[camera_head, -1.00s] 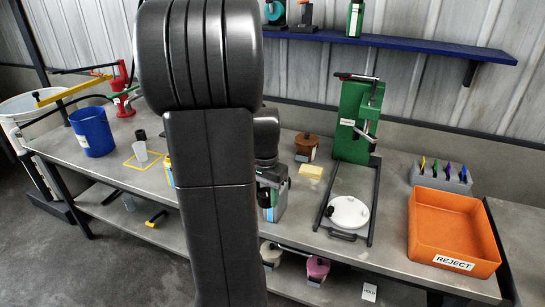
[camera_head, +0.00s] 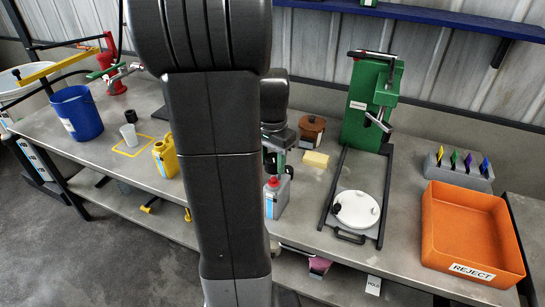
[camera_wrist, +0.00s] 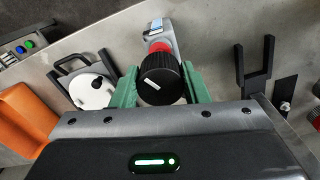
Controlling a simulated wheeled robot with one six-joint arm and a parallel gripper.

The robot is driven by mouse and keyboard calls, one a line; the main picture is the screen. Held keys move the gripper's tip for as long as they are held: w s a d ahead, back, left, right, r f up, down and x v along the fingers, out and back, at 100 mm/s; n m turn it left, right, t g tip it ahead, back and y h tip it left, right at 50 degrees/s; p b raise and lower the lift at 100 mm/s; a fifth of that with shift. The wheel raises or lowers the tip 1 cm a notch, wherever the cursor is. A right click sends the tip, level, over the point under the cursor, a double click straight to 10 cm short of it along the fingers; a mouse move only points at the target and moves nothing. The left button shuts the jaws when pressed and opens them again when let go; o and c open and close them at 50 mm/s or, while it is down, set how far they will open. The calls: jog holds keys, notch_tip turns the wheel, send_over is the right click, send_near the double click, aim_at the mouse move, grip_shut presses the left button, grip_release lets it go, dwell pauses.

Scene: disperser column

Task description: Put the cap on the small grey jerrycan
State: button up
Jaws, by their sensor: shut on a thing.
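The small grey jerrycan (camera_head: 275,201) stands upright on the bench beside my arm, with a blue-and-white label and a red part (camera_head: 273,183) at its top. The wrist view shows its grey body (camera_wrist: 161,27) and the red part (camera_wrist: 160,47). My gripper (camera_wrist: 160,82) has green fingers shut on a black, ridged, round piece (camera_wrist: 160,78) with a white mark. This piece covers part of the red top in the wrist view. In the head view my gripper (camera_head: 279,163) is just above the jerrycan. I cannot tell whether the black piece touches the red part.
A frame with a white round lid (camera_head: 356,210) lies right of the jerrycan, before a green press (camera_head: 371,105). A yellow sponge (camera_head: 316,160) and brown pot (camera_head: 312,128) stand behind. A yellow can (camera_head: 166,158) is left of my arm. An orange reject bin (camera_head: 470,230) is far right.

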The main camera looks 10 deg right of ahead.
aim_at(272, 179)
jog(key=shift+f+b, duration=1.4)
jog(key=shift+f, duration=1)
jog(key=shift+f+b, duration=0.55)
jog(key=shift+f, duration=0.4)
dwell(1.7)
jog(key=o, duration=1.5)
jog(key=shift+r+p, duration=3)
jog(key=shift+r, duration=0.55)
